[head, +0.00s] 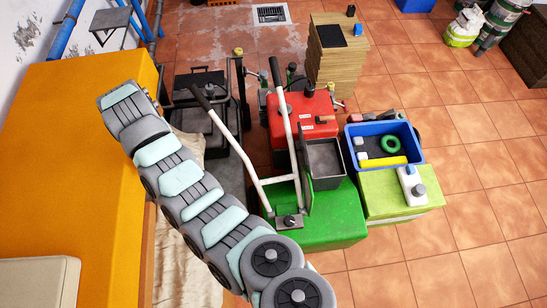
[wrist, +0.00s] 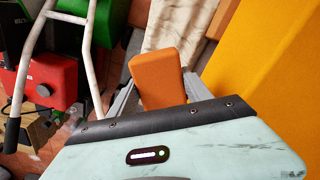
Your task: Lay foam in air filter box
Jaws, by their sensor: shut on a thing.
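In the wrist view, my gripper (wrist: 160,90) is shut on an orange foam block (wrist: 157,66), with one grey finger on each side. The block stands out past the jaws, clear of anything I can make out around it. In the head view my arm crosses the left half, and neither jaws nor foam can be made out. An open grey box (head: 326,158), which looks like the air filter box, sits on the green machine (head: 335,220). A dark upright panel, apparently its lid (head: 306,170), stands at its left side. The box's inside looks empty.
White handlebars (head: 254,165) rise left of the box. A red unit (head: 303,115) stands behind it. A large orange surface (head: 70,140) fills the left.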

